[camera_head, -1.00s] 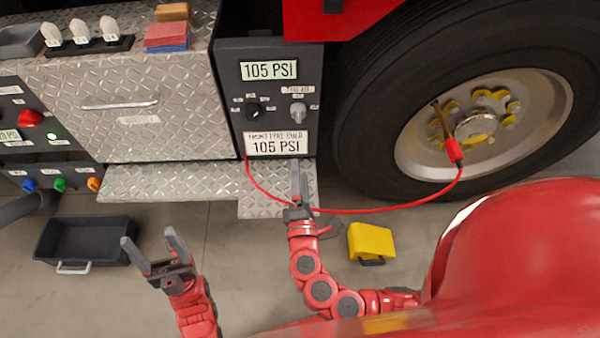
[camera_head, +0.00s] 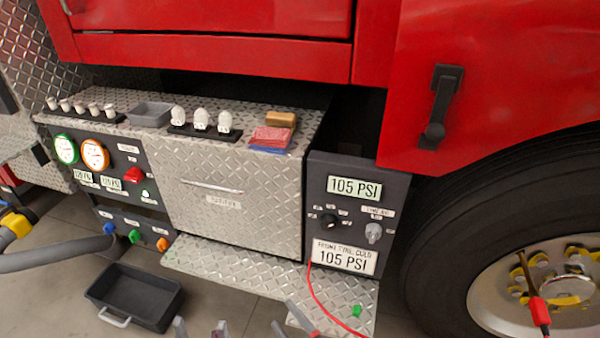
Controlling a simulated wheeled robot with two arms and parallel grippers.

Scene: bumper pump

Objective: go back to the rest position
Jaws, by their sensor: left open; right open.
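My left gripper (camera_head: 200,328) shows only its grey fingertips at the bottom edge, left of centre. They stand apart with nothing between them. My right gripper (camera_head: 286,318) shows its fingertips at the bottom edge, in front of the diamond-plate step (camera_head: 235,270). They are apart and I see nothing held. The rest of both arms is outside the picture. The red hose (camera_head: 318,297) runs down from the tire panel (camera_head: 350,212), which reads 105 PSI on its display (camera_head: 354,188) and on its lower label. A red hose end (camera_head: 540,312) is at the wheel.
The dark tray (camera_head: 140,290) lies on the floor left of the step. A drawer front (camera_head: 225,180) and the gauge panel (camera_head: 105,165) are behind. White bulbs (camera_head: 201,120), red-blue cloths (camera_head: 272,138) and a tan block (camera_head: 281,119) sit on top. The big tire (camera_head: 450,240) is at right.

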